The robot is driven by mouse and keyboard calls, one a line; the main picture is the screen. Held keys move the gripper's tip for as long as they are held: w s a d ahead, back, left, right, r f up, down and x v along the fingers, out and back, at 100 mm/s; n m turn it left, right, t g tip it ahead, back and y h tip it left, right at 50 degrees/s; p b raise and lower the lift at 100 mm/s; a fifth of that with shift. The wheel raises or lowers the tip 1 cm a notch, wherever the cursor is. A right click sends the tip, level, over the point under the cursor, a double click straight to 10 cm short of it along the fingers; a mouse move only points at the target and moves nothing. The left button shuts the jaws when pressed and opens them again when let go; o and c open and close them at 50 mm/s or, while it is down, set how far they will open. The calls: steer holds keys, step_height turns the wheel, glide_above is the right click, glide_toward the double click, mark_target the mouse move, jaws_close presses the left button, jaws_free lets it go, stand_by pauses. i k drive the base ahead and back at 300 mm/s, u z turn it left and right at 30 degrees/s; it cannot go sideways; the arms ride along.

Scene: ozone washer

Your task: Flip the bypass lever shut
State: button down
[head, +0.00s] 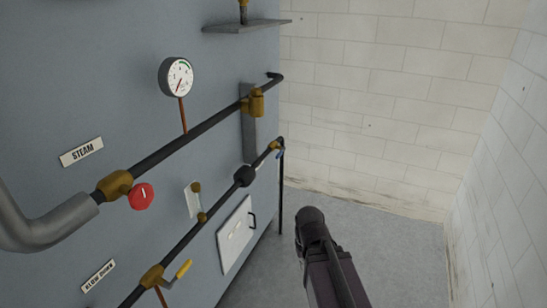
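No lever in the head view carries a readable "bypass" label, so I cannot tell for sure which one it is. A small blue lever (279,154) hangs by a brass fitting at the far end of that pipe. Part of my dark arm shows at the lower right, over the floor and apart from the pipes. No gripper fingers show.
The grey panel carries an upper pipe (165,152) with a red knob (141,196), a gauge (178,77) and a small shelf (247,27). A white hatch (235,236) is below. Clear floor (400,250) lies right, bounded by block walls (390,90).

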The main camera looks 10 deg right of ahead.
mark_target(278, 156)
steer(key=z, duration=0.15)
steer(key=i, duration=0.9)
steer(key=u, duration=0.1)
